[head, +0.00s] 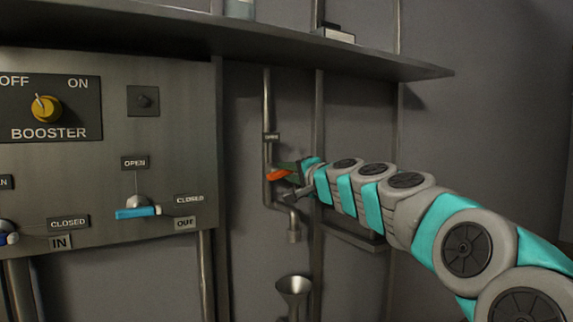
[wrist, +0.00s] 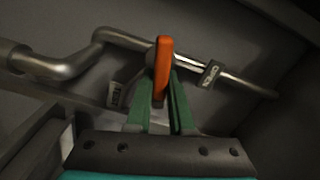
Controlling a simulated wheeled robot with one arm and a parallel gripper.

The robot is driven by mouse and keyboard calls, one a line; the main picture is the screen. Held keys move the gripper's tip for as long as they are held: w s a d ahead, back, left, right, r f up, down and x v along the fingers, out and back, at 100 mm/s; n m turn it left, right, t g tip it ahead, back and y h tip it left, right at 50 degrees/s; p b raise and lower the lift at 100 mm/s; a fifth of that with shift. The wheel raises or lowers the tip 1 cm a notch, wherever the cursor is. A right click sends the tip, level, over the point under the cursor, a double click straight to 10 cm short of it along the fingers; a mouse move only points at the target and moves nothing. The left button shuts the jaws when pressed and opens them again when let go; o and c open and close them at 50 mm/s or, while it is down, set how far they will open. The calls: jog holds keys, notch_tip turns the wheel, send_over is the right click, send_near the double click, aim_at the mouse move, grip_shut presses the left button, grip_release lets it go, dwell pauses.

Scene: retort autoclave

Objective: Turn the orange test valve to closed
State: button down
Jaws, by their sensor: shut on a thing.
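The orange test valve handle (head: 277,175) sits on a thin vertical pipe (head: 267,100) right of the panel. In the head view it points to the right, across the pipe, tilted slightly. In the wrist view the handle (wrist: 164,62) crosses the pipe, its near end between the green fingers. My gripper (head: 290,172) is shut on the handle; it also shows in the wrist view (wrist: 160,104). A small OPEN tag (head: 271,137) is on the pipe above the valve, also seen in the wrist view (wrist: 211,73). Another tag (wrist: 115,94) beside the valve is unreadable.
A panel at left carries a yellow BOOSTER knob (head: 45,108) and a blue-handled OUT valve (head: 137,212). A shelf (head: 300,55) runs above. A pipe outlet (head: 294,236) hangs over a funnel (head: 293,287). A vertical post (head: 319,110) stands just right of the valve.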

jog(key=shift+f+m+p, duration=0.15)
jog(key=shift+m+p, duration=0.6)
jog(key=shift+m, duration=0.75)
jog(key=shift+f, duration=0.1)
jog(key=c, duration=0.8)
grip_release()
jog(key=shift+d, duration=0.1)
jog(key=v, duration=0.7)
jog(key=shift+s+d+b, duration=0.15)
jog(key=shift+s+b, duration=0.2)
jog(key=shift+b, duration=0.05)
